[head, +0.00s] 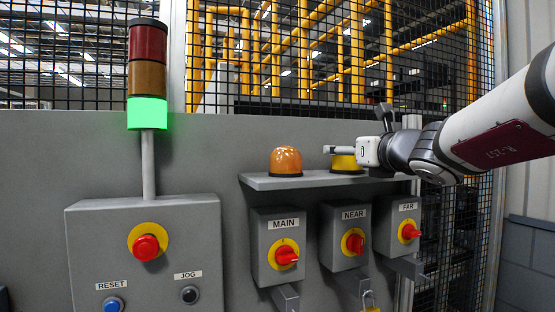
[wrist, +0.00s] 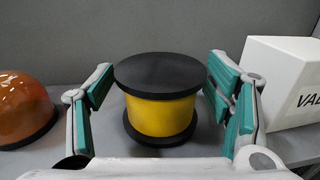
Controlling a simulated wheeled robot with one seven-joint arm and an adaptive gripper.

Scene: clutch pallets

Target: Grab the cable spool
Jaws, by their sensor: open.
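The cable spool (wrist: 160,108) has a yellow middle and black round end plates, and stands upright on a grey shelf. In the wrist view it sits between the two open fingers of my gripper (wrist: 165,100), with a visible gap on each side. In the head view the yellow of the spool (head: 346,163) shows on the shelf, partly hidden behind my gripper (head: 336,150), which reaches in from the right at the spool's height.
An orange beacon dome (wrist: 22,108) stands left of the spool, and a white box (wrist: 282,82) with cut-off lettering stands right. The grey shelf (head: 310,181) sits above switch boxes labelled MAIN (head: 283,225), NEAR and FAR. A grey wall rises behind. A stack light (head: 147,75) glows green.

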